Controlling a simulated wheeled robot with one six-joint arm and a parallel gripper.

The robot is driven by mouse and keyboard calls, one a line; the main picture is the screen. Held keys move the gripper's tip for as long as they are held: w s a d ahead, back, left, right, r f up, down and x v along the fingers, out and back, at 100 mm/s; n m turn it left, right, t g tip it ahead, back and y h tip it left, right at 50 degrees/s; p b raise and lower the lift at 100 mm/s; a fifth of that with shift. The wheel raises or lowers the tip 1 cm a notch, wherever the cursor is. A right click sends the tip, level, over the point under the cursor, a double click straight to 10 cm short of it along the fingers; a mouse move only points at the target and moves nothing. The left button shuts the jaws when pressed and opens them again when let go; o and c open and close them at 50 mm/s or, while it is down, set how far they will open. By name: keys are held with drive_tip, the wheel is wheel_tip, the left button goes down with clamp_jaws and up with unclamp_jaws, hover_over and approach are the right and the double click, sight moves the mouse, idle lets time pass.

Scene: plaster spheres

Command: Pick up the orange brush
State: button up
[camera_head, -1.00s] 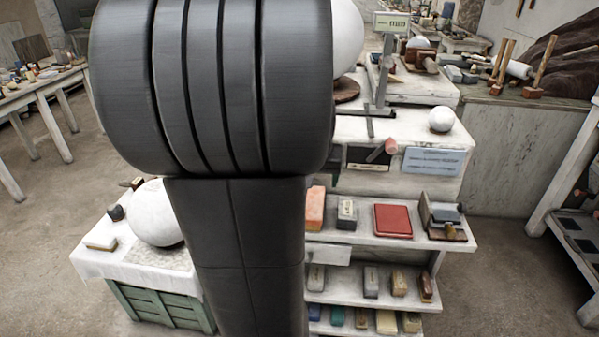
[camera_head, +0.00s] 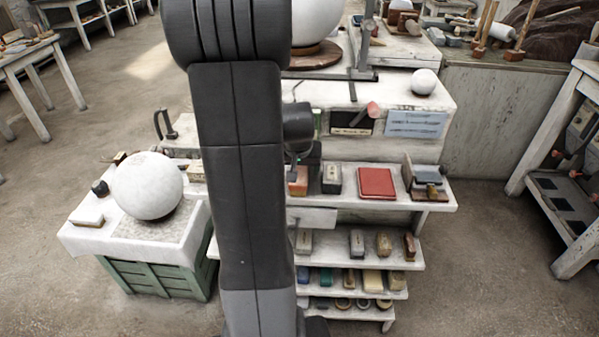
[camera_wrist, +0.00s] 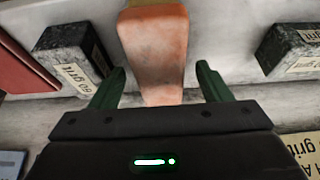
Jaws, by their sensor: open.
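The orange brush (camera_wrist: 153,45) is a worn orange block with a tan strip along its far end in the wrist view. In the head view the orange brush (camera_head: 298,184) stands on the upper shelf, partly hidden by my arm. My gripper (camera_wrist: 161,67) is open, with one green finger on each side of the brush's near part. The brush lies between the fingers in the picture; I cannot tell how deep it is between them or whether either finger touches it.
A dark grit block (camera_head: 332,178) and a red box (camera_head: 377,183) stand right of the brush on the same shelf (camera_head: 435,205). The wrist view shows grit blocks on both sides of my fingers. Lower shelves hold several blocks. A white sphere (camera_head: 147,186) sits on the left table.

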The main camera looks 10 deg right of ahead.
sight(299, 168)
drive_tip(key=shift+x, duration=0.9)
drive_tip(key=c, duration=1.1)
drive_tip(key=shift+c, duration=0.2)
drive_tip(key=shift+r, duration=0.2)
drive_tip(key=shift+s+r+b, duration=0.15)
drive_tip(key=shift+r+b, duration=0.05)
drive_tip(key=shift+b, duration=0.1)
wheel_tip(299, 168, up, 7)
drive_tip(key=shift+f, duration=0.1)
drive_tip(key=s+a+b, duration=0.1)
drive_tip(key=s+a, duration=0.1)
drive_tip(key=s, duration=0.7)
drive_tip(key=s+a+b, duration=0.2)
drive_tip(key=s+a, duration=0.1)
drive_tip(key=s, duration=0.7)
drive_tip(key=shift+a+f, duration=0.25)
